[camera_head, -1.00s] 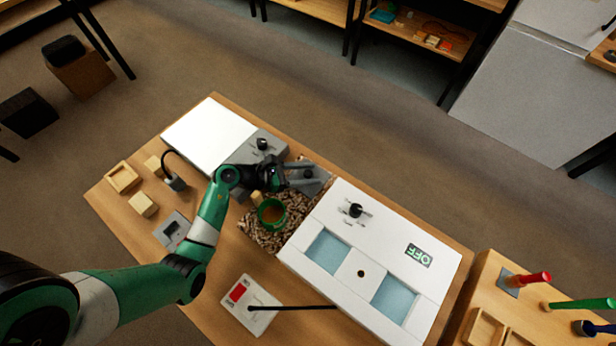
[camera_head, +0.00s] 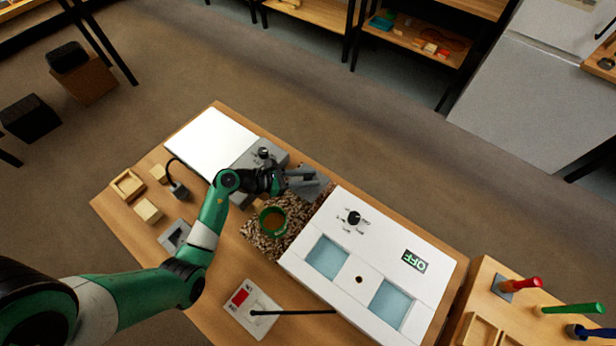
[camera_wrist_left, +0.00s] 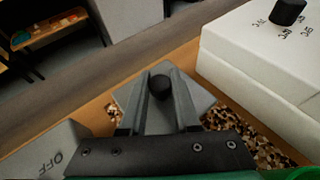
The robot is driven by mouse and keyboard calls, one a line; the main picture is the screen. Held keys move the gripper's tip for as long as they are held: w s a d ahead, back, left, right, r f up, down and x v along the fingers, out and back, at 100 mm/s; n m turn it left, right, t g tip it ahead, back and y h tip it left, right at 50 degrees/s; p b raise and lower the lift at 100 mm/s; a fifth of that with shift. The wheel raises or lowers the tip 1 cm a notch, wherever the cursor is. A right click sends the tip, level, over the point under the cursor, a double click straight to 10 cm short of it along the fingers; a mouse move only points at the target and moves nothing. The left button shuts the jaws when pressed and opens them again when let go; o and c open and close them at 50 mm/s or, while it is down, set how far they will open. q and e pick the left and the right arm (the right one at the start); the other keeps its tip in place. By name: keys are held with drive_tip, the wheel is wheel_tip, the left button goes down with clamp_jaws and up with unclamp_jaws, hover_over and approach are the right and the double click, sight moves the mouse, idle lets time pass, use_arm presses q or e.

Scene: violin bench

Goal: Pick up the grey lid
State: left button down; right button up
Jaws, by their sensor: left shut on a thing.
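The grey lid (camera_head: 322,190) is a flat plate at the back of the bench, between the grey-topped device and the white box. In the left wrist view the lid (camera_wrist_left: 191,98) has a round black knob (camera_wrist_left: 160,87) standing up from it. My left gripper (camera_head: 314,177) reaches over the lid from the left. In the left wrist view its two grey fingers (camera_wrist_left: 160,90) are shut on the knob, one on each side. The fingers hide part of the lid. I cannot tell whether the lid is clear of the surface under it. My right gripper is not in view.
The white box (camera_head: 399,234) with blue windows, a dial and an OFF display stands close on the right. A white hotplate (camera_head: 211,142) lies at left, with small wooden blocks nearby.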

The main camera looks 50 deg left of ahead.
use_arm(q)
drive_tip(key=s+d+r+p, duration=0.8)
drive_tip(key=s+r+p, duration=0.2)
drive_tip(key=p, duration=0.5)
drive_tip(key=shift+s+d+r, duration=0.15)
drive_tip(key=shift+s+r, duration=0.25)
drive_tip(key=shift+s, duration=0.25)
